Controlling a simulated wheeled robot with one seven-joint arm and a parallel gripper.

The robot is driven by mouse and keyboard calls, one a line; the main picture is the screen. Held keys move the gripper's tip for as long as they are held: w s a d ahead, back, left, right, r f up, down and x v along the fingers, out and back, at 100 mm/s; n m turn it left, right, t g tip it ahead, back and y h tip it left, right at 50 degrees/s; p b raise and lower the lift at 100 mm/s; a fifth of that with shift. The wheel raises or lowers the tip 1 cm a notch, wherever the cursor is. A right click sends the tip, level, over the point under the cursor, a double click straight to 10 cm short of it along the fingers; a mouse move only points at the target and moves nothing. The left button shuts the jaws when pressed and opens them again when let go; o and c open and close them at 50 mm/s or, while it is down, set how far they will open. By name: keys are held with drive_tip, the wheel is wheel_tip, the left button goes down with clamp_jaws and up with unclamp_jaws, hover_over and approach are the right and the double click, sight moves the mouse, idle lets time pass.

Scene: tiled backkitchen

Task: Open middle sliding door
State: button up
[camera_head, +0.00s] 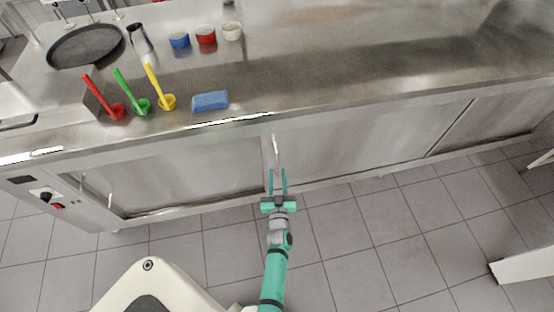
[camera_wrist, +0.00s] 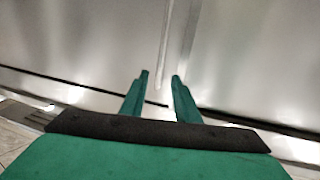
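The steel cabinet under the counter has sliding doors. The middle sliding door (camera_head: 360,143) spans the centre of the head view and looks closed. A slim vertical handle (camera_head: 275,148) is at its left edge; it also shows in the wrist view as a thin upright bar (camera_wrist: 165,45). My gripper (camera_head: 278,172) is just in front of and below this handle, fingers pointing at the cabinet. In the wrist view my gripper (camera_wrist: 160,75) has its two green fingers apart, with the lower end of the bar seen between them. I cannot tell if they touch it.
The left door (camera_head: 190,175) has a handle near its left end. On the counter (camera_head: 330,50) are red, green and yellow ladles, a blue sponge (camera_head: 210,101), small bowls and a dark pan. The tiled floor (camera_head: 350,225) before the cabinet is clear; a white object (camera_head: 525,265) stands at right.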

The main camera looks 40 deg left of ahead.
sight(277, 160)
drive_tip(key=x, duration=0.8)
drive_tip(key=shift+d, duration=0.1)
clamp_jaws()
